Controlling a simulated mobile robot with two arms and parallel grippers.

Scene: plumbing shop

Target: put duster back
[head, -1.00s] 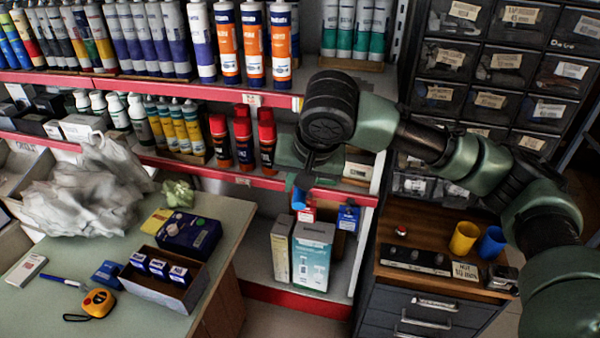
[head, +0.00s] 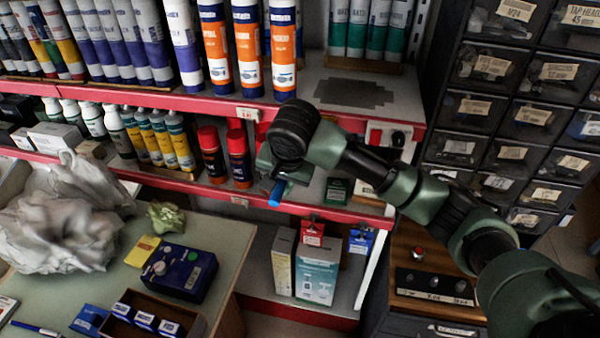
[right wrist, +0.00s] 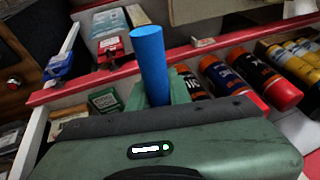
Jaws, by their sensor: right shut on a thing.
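My right gripper (head: 280,180) is in front of the middle shelf's red front edge in the head view. It is shut on a blue cylinder (head: 277,193), which looks like the duster's handle. In the right wrist view the blue cylinder (right wrist: 150,62) sticks out beyond the green fingers (right wrist: 158,97). No bristles or duster head can be made out. My left gripper is out of view.
Red-capped cartridges (head: 238,158) stand on the middle shelf left of the gripper. A small green box (head: 337,190) is to its right. A dark flat patch (head: 345,92) lies on the upper shelf, with clear surface around it. Cartons (head: 317,268) stand below.

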